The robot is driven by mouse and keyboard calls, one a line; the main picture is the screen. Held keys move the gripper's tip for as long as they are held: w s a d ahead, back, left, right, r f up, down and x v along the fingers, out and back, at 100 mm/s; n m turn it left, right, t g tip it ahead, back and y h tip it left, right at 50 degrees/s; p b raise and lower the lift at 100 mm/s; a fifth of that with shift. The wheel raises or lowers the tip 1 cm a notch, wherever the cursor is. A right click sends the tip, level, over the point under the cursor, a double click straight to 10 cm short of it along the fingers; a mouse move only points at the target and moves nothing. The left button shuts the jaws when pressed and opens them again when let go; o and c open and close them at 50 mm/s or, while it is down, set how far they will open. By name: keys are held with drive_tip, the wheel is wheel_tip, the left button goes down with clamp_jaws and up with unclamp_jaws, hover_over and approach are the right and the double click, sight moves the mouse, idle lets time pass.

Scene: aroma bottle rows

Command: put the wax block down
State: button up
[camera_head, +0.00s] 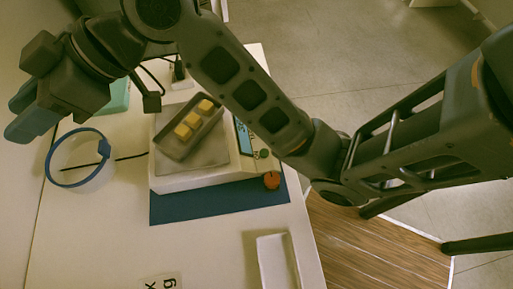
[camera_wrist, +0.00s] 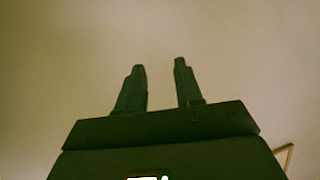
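Three yellow wax blocks, a far one (camera_head: 205,106), a middle one (camera_head: 193,119) and a near one (camera_head: 182,132), sit in a row in a grey-brown tray (camera_head: 172,147). The tray rests tilted on the white scale (camera_head: 180,183). My gripper (camera_head: 20,118) is at the upper left of the head view, left of the scale and apart from the blocks. In the wrist view its two fingers (camera_wrist: 162,85) stand apart with nothing between them.
The scale stands on a blue mat (camera_head: 220,204). A small orange-red ball-like object (camera_head: 272,180) lies by its front right corner. A blue ring (camera_head: 62,183) and a teal object (camera_head: 119,97) are at left. A white rectangular tray (camera_head: 277,262) sits near the table's right edge. The front left tabletop is mostly clear.

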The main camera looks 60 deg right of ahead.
drive_tip(key=s+d+f+m+t+h, duration=0.25)
drive_tip(key=s+f+m+h, duration=0.25)
drive_tip(key=s+f+m, duration=0.25)
drive_tip(key=s+d+f+m+t+h, duration=0.2)
drive_tip(key=s+f+m+t+h, duration=0.2)
drive_tip(key=s+f+m, duration=0.3)
drive_tip(key=s+d+r+n, duration=0.1)
drive_tip(key=s+d, duration=0.2)
drive_tip(key=s, duration=0.3)
drive_tip(key=s+d+n+h, duration=0.1)
drive_tip(key=s+d+n, duration=0.1)
drive_tip(key=s, duration=0.4)
drive_tip(key=s+d+r+n, duration=0.1)
drive_tip(key=s+d, duration=0.3)
drive_tip(key=s, duration=0.3)
drive_tip(key=shift+d+r+n+h, duration=0.25)
drive_tip(key=shift+r+n+h, duration=0.05)
drive_tip(key=shift+n+h, duration=0.1)
drive_tip(key=shift+g, duration=0.25)
